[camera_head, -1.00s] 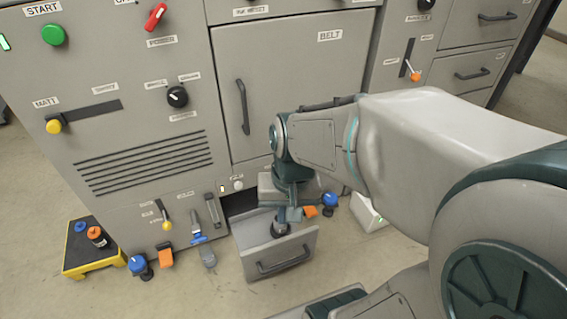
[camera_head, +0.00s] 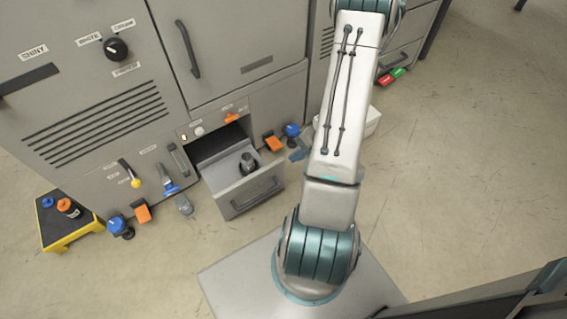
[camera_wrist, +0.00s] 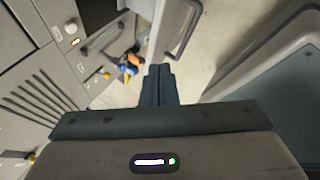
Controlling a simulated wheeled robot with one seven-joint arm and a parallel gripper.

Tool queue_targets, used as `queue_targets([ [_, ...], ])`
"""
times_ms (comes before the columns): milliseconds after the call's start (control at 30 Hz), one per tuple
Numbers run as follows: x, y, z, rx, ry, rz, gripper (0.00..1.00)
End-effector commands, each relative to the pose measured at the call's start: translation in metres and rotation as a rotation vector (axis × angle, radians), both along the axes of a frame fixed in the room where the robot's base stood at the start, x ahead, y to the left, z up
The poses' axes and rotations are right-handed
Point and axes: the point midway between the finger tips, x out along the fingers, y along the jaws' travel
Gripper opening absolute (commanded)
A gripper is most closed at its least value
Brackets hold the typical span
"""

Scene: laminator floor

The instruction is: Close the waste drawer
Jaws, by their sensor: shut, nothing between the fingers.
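The waste drawer (camera_head: 250,192) stands pulled out of the low opening in the grey machine, in the head view. Its front has a dark bar handle (camera_head: 256,191). A dark, knob-like object (camera_head: 248,163) is in it. My arm stands to the right of the drawer and apart from it in the picture. My gripper (camera_wrist: 158,72) shows in the wrist view, with its fingers together and nothing between them. The wrist view shows a grey handle (camera_wrist: 103,38), but I cannot tell whose.
A yellow-edged platform (camera_head: 68,243) stands on the floor at left. Blue and orange pieces lie along the machine's foot, including an orange block (camera_head: 273,143) just right of the drawer. A white box (camera_head: 372,122) is partly behind my arm. Floor at right is clear.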

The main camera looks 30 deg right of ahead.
Motion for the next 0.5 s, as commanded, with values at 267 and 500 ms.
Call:
queue_targets([
  [267, -0.027, -0.028, -0.044, 0.144, 0.189, -0.429, 0.0],
  [500, -0.017, -0.019, -0.071, 0.153, 0.2, -0.451, 0.0],
])
